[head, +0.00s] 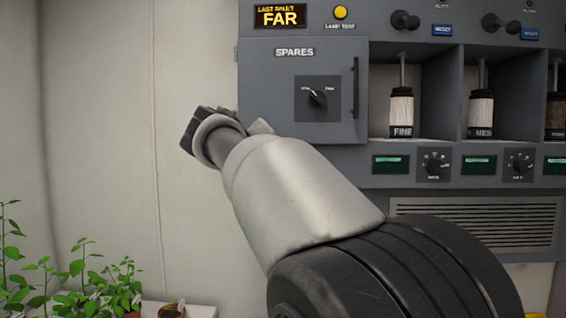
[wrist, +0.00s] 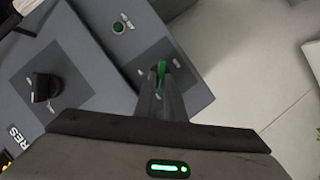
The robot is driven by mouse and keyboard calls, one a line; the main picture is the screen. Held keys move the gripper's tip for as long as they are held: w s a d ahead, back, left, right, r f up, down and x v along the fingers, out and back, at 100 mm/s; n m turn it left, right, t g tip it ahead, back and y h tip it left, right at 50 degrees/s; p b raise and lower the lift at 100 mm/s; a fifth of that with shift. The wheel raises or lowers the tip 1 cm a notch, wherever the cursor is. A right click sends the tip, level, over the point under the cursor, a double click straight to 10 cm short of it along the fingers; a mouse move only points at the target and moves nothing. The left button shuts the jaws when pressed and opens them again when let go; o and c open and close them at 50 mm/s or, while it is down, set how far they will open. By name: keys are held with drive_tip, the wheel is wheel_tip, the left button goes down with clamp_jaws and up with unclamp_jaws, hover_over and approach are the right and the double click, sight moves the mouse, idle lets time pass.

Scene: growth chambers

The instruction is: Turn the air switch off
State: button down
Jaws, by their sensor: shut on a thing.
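In the wrist view, my gripper (wrist: 162,88) is shut on a small green switch lever (wrist: 161,68). The lever sits on a dark square plate on the cabinet's side face, with small white labels around it that are too small to read. The fingers hide much of the lever. In the head view, my gripper (head: 200,132) is at the left edge of the grey cabinet, below the SPARES sign. The lever and its plate do not show there.
A green round light or button (wrist: 118,28) is on the side face near the lever. The SPARES door (head: 340,125) has a black rotary knob (head: 317,98) and a handle. Green plants (head: 100,275) stand at the lower left. Pale wall is clear left of the cabinet.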

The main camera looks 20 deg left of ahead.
drive_tip(key=c, duration=1.8)
unclamp_jaws()
drive_tip(key=shift+c, duration=0.2)
drive_tip(key=shift+s, duration=0.1)
drive_tip(key=d+b+v, duration=0.1)
drive_tip(key=b+v, duration=0.1)
drive_tip(key=v, duration=1.5)
drive_tip(key=shift+a, duration=0.5)
drive_tip(key=shift+s+r, duration=0.1)
